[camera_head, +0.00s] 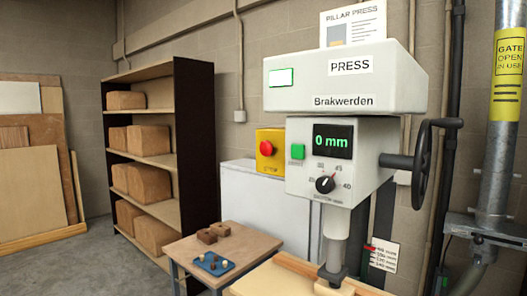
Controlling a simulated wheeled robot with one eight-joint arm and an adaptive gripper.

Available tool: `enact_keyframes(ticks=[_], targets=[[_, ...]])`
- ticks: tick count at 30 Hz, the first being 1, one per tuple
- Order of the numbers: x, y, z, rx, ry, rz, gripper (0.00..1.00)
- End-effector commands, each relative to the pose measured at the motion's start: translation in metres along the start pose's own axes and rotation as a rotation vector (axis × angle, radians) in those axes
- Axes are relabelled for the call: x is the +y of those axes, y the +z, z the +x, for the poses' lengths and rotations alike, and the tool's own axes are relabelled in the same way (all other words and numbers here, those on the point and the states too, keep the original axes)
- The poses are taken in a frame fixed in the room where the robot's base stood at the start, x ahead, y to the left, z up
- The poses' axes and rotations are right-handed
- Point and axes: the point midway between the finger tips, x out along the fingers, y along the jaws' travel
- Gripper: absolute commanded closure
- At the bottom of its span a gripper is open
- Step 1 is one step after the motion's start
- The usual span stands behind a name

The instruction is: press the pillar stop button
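A red round button (266,148) sits on the front of a yellow box (275,142), just left of the press head. Small lettering under the button looks like "STOP", but it is too small to read surely. The press (345,85) is a white machine marked "PRESS" and "Brakwerden". Its display (331,141) reads 0 mm. A green button (297,152) and a black dial (326,184) are on its front. My gripper is not in view.
A low wooden table (262,242) holds a blue tray (214,265) and brown blocks (213,233). A white cabinet (247,197) stands behind it. A shelf (195,150) with brown blocks is at left. A black handwheel (421,165) juts out right. Floor (80,265) at left is clear.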

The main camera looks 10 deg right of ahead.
Motion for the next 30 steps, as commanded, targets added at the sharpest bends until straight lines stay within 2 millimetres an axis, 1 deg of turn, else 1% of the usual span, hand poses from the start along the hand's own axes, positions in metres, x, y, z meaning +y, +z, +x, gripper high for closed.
enact_keyframes(ticks=[1, 2, 3, 5, 6, 7, 30], targets=[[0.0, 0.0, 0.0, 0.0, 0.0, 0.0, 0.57], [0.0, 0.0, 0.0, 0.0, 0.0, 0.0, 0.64], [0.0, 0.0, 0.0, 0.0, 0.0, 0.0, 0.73], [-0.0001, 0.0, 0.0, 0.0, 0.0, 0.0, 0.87], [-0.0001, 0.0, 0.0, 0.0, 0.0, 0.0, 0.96], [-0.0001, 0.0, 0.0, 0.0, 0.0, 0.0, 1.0], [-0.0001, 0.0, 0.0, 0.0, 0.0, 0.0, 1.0]])
